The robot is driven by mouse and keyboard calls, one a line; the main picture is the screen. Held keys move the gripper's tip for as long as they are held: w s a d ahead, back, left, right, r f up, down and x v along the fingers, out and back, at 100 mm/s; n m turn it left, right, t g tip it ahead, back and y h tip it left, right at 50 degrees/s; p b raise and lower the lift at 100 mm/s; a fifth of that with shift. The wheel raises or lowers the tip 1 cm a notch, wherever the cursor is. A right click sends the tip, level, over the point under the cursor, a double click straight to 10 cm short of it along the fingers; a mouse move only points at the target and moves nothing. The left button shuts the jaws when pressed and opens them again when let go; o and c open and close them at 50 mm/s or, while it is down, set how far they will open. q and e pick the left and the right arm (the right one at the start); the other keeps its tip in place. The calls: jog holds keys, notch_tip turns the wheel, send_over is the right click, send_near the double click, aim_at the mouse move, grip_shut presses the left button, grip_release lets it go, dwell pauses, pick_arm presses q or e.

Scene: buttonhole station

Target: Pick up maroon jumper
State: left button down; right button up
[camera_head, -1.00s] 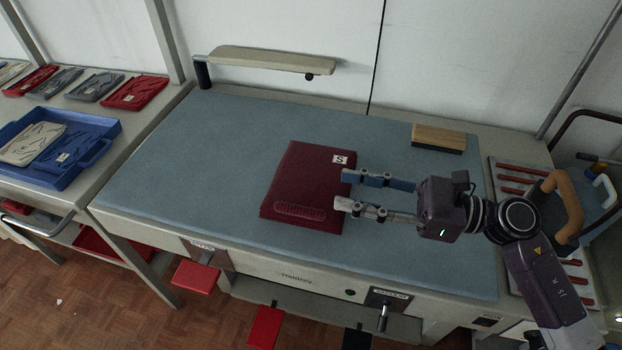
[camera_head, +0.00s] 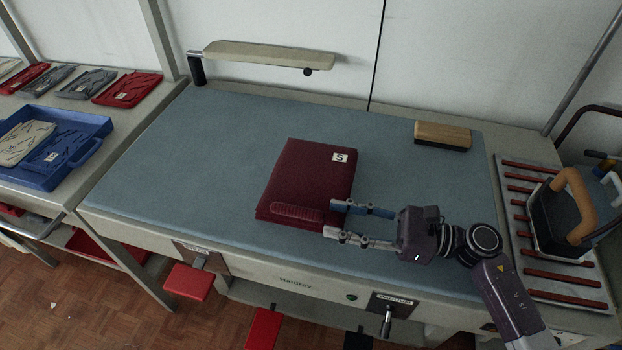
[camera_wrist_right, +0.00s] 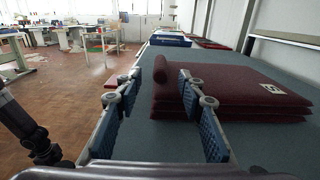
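The maroon jumper (camera_head: 312,178) lies folded flat on the blue-grey pressing surface (camera_head: 210,150), with a white S label (camera_head: 339,157) and a rolled part along its front edge. My right gripper (camera_head: 335,219) is at the jumper's front right corner, its fingers spread apart. In the right wrist view the open fingers (camera_wrist_right: 160,98) show with the jumper's rolled end (camera_wrist_right: 160,78) beyond and between them. One finger overlaps the folded layers in that view; contact cannot be told.
A wooden brush (camera_head: 443,134) stands at the back right. An iron (camera_head: 562,215) rests on a red-barred stand at the right. A padded arm board (camera_head: 265,56) overhangs the back. A blue tray (camera_head: 90,160) of garments is on the left table. The surface left of the jumper is clear.

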aim_at(325, 216)
jog(key=p+x, duration=0.2)
jog(key=x, duration=0.4)
jog(key=shift+r, duration=0.15)
jog(key=shift+w+a, duration=0.1)
jog(key=shift+a, duration=0.1)
jog(key=shift+c, duration=0.6)
grip_shut()
